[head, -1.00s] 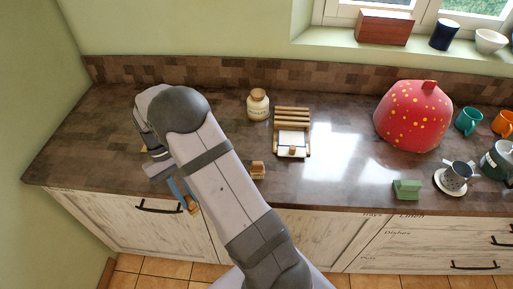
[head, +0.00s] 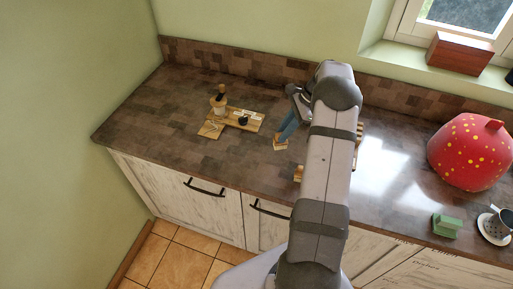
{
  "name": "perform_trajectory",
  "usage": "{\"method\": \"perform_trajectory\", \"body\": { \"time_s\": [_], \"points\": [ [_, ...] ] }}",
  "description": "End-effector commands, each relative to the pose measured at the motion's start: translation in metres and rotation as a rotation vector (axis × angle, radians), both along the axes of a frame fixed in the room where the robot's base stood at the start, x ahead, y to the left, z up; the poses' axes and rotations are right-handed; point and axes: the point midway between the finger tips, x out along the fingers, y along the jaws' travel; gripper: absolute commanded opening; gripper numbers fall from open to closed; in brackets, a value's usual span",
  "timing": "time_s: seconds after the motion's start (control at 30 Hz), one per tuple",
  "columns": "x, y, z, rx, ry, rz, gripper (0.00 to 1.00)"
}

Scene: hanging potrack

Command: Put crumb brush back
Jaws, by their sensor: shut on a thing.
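My gripper (head: 287,127) points down over the counter, left of my arm link, with its blue fingers close together. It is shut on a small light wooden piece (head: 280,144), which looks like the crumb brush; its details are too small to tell. I cannot tell whether the piece touches the counter. A slatted wooden rack (head: 360,131) shows only as a thin strip right of my arm; the rest is hidden behind it.
A small wooden block (head: 299,173) is partly behind my arm near the counter's front. Wooden boards (head: 210,130) with a dark-topped mill (head: 220,99) and small items stand left. A red spotted dome (head: 470,152) and green block (head: 445,225) are right. The left counter (head: 140,122) is clear.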

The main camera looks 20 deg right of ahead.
Motion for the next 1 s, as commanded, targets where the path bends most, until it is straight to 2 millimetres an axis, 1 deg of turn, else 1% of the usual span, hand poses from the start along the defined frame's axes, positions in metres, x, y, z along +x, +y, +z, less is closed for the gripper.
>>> {"method": "perform_trajectory", "body": {
  "time_s": [0.03, 0.1, 0.2, 0.33, 0.4, 0.53, 1.0],
  "points": [
    [-0.001, -0.020, 0.009, 0.001, -0.001, -0.110, 0.00],
    [-0.002, -0.042, 0.014, 0.000, -0.001, -0.237, 0.00],
    [-0.004, -0.067, 0.020, 0.001, 0.000, -0.381, 0.00],
    [-0.007, -0.089, 0.025, 0.001, 0.001, -0.505, 0.00],
    [-0.008, -0.096, 0.026, 0.003, 0.001, -0.542, 0.00],
    [-0.009, -0.101, 0.027, 0.002, 0.001, -0.576, 0.00],
    [-0.009, -0.101, 0.028, 0.002, 0.002, -0.576, 0.00]
  ]
}}
